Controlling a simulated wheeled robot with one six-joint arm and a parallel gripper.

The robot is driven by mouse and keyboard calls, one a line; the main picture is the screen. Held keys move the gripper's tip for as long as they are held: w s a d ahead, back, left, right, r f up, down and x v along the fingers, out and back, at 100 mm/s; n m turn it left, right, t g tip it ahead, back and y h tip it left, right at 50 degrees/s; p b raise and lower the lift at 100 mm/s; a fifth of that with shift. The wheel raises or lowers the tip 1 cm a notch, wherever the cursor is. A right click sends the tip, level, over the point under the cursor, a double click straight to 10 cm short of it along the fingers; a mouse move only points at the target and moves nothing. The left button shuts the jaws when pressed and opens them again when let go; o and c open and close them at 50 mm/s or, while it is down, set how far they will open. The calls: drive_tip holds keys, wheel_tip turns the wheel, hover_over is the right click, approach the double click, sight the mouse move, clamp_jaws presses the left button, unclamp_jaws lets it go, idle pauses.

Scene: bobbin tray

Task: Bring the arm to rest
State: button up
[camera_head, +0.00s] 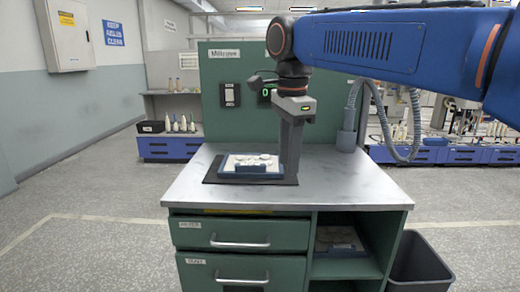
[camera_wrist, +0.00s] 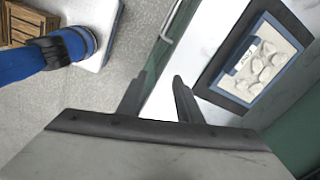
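My arm reaches in from the right of the head view. My gripper (camera_head: 290,172) points down over the bench, just right of the bobbin tray. In the wrist view, the two dark fingers of my gripper (camera_wrist: 160,79) stand apart with nothing between them, so it is open and empty. The bobbin tray (camera_head: 252,174) is blue-edged with pale pieces in it and lies on a dark mat (camera_head: 221,178). The tray (camera_wrist: 292,41) also shows at the upper right of the wrist view, apart from the fingers. I cannot tell the exact height of the fingertips over the bench.
The metal bench top (camera_head: 350,185) is clear on the right. A green back panel (camera_head: 225,110) stands behind it. The drawers (camera_head: 238,233) below are shut. An open shelf holds another tray (camera_head: 340,240). A grey bin (camera_head: 420,265) stands at the bench's right.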

drive_tip(key=s+d+f+n+t, duration=0.1)
drive_tip(key=s+d+f+n, duration=0.35)
drive_tip(key=d, duration=0.25)
drive_tip(key=s+d+f+n+t, duration=0.1)
drive_tip(key=s+d+f+n, duration=0.3)
drive_tip(key=d, duration=0.3)
drive_tip(key=s+d+f+n+t, duration=0.1)
drive_tip(key=s+d+f+n, duration=0.2)
drive_tip(key=f, duration=0.5)
drive_tip(key=s+d+f+n+t, duration=0.1)
drive_tip(key=s+d+f+n, duration=0.2)
drive_tip(key=s+d+f, duration=0.2)
drive_tip(key=s+f, duration=0.3)
drive_tip(key=shift+d+f, duration=0.15)
drive_tip(key=shift+f, duration=0.1)
drive_tip(key=shift+c, duration=0.3)
